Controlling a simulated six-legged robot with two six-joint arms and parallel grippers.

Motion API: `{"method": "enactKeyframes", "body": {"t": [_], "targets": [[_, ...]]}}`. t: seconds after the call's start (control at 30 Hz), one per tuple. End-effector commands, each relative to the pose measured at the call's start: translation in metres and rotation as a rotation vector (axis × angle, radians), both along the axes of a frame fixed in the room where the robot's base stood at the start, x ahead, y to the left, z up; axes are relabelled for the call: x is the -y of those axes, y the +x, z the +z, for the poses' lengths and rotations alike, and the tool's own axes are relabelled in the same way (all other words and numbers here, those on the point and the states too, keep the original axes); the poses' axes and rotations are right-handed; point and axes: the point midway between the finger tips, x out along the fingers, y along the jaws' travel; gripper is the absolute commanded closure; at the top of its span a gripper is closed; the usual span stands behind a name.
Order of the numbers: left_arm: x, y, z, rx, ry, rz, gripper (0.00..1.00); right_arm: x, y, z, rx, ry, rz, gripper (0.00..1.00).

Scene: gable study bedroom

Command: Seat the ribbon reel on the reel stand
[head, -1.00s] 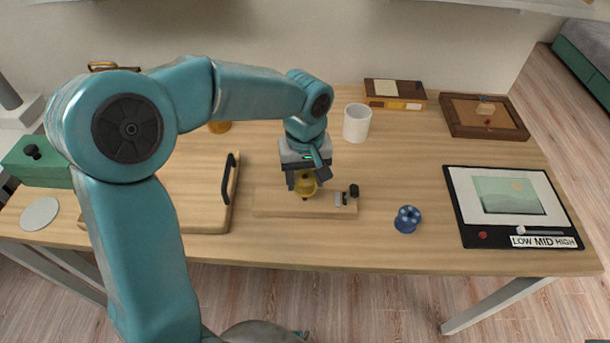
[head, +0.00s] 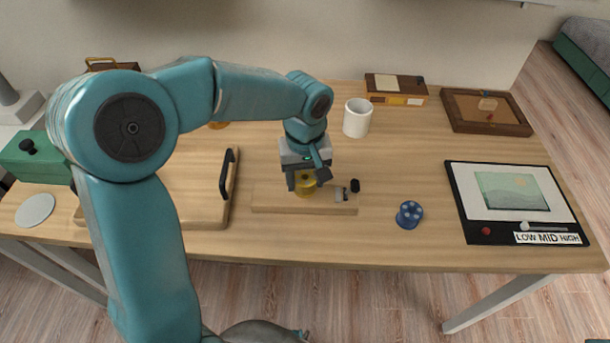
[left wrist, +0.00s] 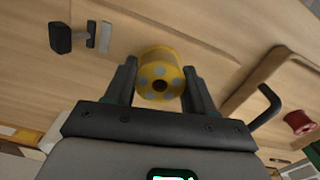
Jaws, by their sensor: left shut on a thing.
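My left gripper (head: 306,181) is shut on a yellow reel (head: 305,190). The reel is at the wooden reel stand (head: 333,208), over the middle of its long base. In the left wrist view the yellow reel (left wrist: 160,76) sits between the two fingers, its round holed face toward the camera. The jaws partly cover the reel in the head view, and I cannot tell whether it rests fully on the stand. The stand has a grey piece and a black knob (head: 355,186) at its right end. My right gripper is not in view.
A blue reel (head: 409,214) stands right of the stand. A board with a black handle (head: 227,174) lies left. A white mug (head: 357,118) is behind, and a display panel (head: 515,204) lies at the right. A red reel (left wrist: 299,122) shows in the left wrist view.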

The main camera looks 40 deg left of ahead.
Motion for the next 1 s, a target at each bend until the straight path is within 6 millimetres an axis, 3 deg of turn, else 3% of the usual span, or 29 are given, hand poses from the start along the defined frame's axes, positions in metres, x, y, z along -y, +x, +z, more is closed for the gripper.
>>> {"method": "enactKeyframes", "body": {"t": [0.83, 0.87, 0.9, 0.93, 1.0], "targets": [[0.000, 0.000, -0.022, 0.000, 0.000, 0.000, 0.76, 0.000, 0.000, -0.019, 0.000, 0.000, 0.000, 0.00], [0.000, 0.000, -0.022, 0.000, 0.000, 0.000, 0.43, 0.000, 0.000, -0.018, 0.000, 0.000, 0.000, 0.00], [0.000, 0.000, -0.021, 0.000, 0.000, 0.000, 0.30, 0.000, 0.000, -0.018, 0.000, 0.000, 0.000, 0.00], [0.000, 0.000, -0.021, 0.000, 0.000, 0.000, 0.20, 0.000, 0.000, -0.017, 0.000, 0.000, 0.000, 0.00], [0.000, 0.000, -0.021, 0.000, 0.000, 0.000, 0.16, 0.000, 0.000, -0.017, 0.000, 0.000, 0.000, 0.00]]}}
